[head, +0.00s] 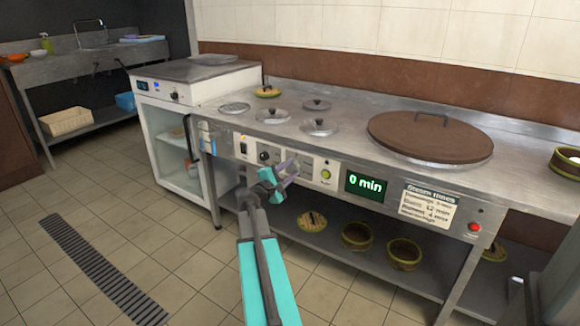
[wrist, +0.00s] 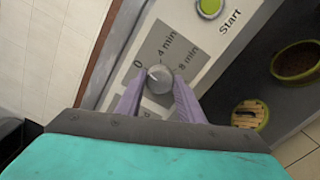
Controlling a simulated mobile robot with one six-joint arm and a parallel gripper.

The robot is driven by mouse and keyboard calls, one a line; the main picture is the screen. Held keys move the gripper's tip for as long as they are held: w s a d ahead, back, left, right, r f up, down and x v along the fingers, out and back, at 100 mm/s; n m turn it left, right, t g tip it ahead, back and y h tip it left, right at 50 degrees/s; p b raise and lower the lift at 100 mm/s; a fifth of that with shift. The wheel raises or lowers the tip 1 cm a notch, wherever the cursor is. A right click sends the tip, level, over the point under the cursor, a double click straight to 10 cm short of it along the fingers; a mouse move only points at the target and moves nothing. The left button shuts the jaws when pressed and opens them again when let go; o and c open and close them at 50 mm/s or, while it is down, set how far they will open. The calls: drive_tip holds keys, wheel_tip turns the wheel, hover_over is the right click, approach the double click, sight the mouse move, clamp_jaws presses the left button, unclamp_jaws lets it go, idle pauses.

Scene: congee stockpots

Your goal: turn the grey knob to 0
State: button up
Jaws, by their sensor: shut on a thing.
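The round grey knob (wrist: 160,79) sits on a grey dial plate marked 0, 4 min and 8 min in the wrist view. Its light pointer mark faces up-left, toward the 0. My gripper's two lilac fingers (wrist: 158,92) are on either side of the knob and shut on it. In the head view my gripper (head: 286,172) is at the stove's front panel and mostly hides the knob. The green display (head: 366,187) on the panel reads 0 min.
A green Start button (head: 325,174) is right of the knob, and a black knob (head: 263,156) is left of it. A red button (head: 474,227) is at the panel's right. A large brown lid (head: 425,137) lies on the counter. Bowls (head: 404,253) stand on the shelf below.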

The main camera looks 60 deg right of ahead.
drive_tip(key=shift+d+r+n+p, duration=0.1)
drive_tip(key=shift+r+n+p, duration=0.1)
drive_tip(key=shift+n+p, duration=0.25)
drive_tip(key=shift+n, duration=0.25)
drive_tip(key=o, duration=1)
drive_tip(key=shift+c, duration=0.2)
drive_tip(key=shift+o, duration=0.5)
drive_tip(key=shift+f, duration=0.15)
drive_tip(key=shift+a, duration=0.2)
drive_tip(key=a+p, duration=0.2)
drive_tip(key=a, duration=1.1)
drive_tip(key=shift+a, duration=0.3)
